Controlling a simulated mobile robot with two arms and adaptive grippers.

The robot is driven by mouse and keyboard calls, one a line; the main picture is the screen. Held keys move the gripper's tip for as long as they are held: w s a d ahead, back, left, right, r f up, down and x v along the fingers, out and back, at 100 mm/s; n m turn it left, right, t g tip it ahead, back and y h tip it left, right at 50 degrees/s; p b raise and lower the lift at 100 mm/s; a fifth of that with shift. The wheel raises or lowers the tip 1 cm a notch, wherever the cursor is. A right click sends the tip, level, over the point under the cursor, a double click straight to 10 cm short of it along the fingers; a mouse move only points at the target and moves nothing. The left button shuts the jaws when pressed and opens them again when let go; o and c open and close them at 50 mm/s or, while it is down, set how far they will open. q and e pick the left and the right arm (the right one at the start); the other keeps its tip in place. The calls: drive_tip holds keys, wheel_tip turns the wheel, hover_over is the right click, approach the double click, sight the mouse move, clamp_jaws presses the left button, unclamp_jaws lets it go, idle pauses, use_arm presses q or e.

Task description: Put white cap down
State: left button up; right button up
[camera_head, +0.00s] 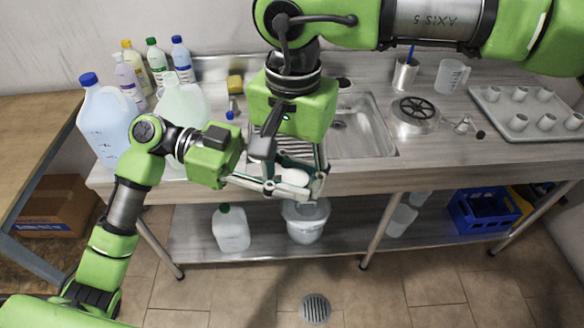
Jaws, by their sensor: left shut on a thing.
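The white cap (295,177) shows as a small pale shape among the fingertips in front of the counter. My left gripper (286,185) reaches in from the left and is shut on it. My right gripper (304,190) hangs down from above at the same spot. Its fingers overlap the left fingertips in the picture. I cannot tell whether they touch the cap or how wide they are. The fingers hide part of the cap.
The counter (440,162) has a sink (362,130), a round clear container with a black handwheel (414,110) and a tray of cups (490,108). Large jugs (103,125) and bottles crowd its left end. A white bucket (306,222) and a blue crate (483,212) stand on the lower shelf.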

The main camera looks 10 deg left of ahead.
drive_tip(key=c, duration=0.9)
use_arm(q)
drive_tip(key=o, duration=0.8)
drive_tip(key=shift+c, duration=0.2)
use_arm(e)
drive_tip(key=shift+c, duration=0.4)
